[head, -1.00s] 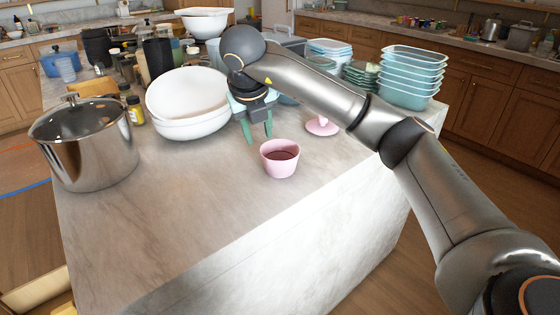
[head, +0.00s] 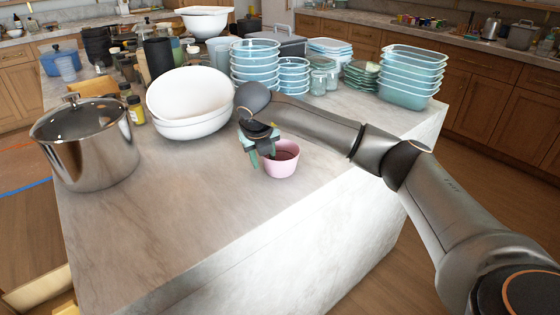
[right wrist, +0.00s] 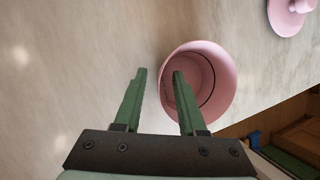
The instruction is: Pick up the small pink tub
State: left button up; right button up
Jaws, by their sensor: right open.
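The small pink tub (head: 282,161) stands upright near the front edge of the marble island. In the right wrist view the tub (right wrist: 224,82) shows from above, open at the top, to the right of centre. My right gripper (head: 262,162) is open and empty, at the tub's left side. In the right wrist view the right gripper's (right wrist: 159,74) right finger overlaps the tub's left rim, and the left finger is over bare marble. I cannot tell whether the finger touches the tub. My left gripper is not in view.
A pink lid-like piece (right wrist: 287,14) lies beyond the tub. A steel pot (head: 87,145) and white bowls (head: 188,103) stand to the left. Stacked blue containers (head: 255,68) stand behind my arm. The marble (head: 190,210) in front is clear.

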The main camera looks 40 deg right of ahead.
jog(key=shift+c, duration=0.2)
grip_shut()
dwell(1.1)
